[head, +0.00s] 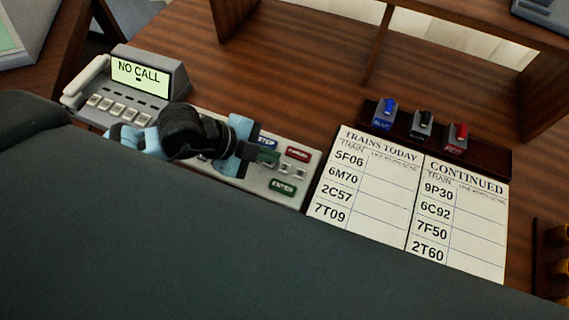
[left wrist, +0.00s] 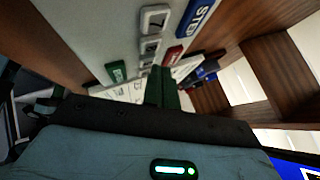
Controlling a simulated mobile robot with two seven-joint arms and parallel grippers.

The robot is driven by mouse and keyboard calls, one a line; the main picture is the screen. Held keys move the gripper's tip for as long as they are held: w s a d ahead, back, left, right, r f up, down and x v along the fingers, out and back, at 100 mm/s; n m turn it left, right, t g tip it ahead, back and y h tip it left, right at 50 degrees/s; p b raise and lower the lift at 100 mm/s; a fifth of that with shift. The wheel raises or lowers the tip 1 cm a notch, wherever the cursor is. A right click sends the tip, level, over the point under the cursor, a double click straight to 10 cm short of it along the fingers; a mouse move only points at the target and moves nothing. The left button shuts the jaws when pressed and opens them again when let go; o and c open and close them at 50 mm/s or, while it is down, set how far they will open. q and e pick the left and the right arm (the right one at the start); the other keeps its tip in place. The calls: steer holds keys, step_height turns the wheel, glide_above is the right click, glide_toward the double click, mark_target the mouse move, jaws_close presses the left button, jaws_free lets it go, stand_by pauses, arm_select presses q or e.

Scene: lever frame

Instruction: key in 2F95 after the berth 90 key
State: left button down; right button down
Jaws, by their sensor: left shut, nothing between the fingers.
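The keypad panel (head: 309,161) lies on the desk in the head view, with a blue STEP key (head: 267,141), a red key (head: 297,154), a green ENTER key (head: 282,187) and small pale keys. My left gripper (head: 250,152) is shut and empty over the panel, hiding much of its left and middle. In the left wrist view, the shut fingers (left wrist: 162,88) reach over the panel near pale keys (left wrist: 154,20), the STEP key (left wrist: 197,16) and the ENTER key (left wrist: 116,71). I cannot tell whether the fingertips touch a key. No berth 90 key is readable. My right gripper is not in view.
A grey phone unit (head: 172,78) reading NO CALL stands left of the panel. A train list sheet (head: 375,190) lies to the right, listing 5F06 and others. Blue, black and red lever-like pieces (head: 422,124) stand behind it. Wooden shelf uprights rise at the back.

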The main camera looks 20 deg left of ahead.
arm_select(q)
steer(key=shift+w+a, duration=0.2)
steer(key=shift+a, duration=5.9)
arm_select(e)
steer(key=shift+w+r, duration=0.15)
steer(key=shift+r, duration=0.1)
arm_select(q)
steer(key=shift+f+p, duration=0.35)
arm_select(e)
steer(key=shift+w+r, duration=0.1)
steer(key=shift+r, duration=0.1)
arm_select(q)
steer(key=shift+f, duration=0.45)
steer(key=shift+r, duration=0.1)
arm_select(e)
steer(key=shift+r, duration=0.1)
arm_select(q)
steer(key=shift+r+p, duration=0.7)
steer(key=shift+p, duration=0.2)
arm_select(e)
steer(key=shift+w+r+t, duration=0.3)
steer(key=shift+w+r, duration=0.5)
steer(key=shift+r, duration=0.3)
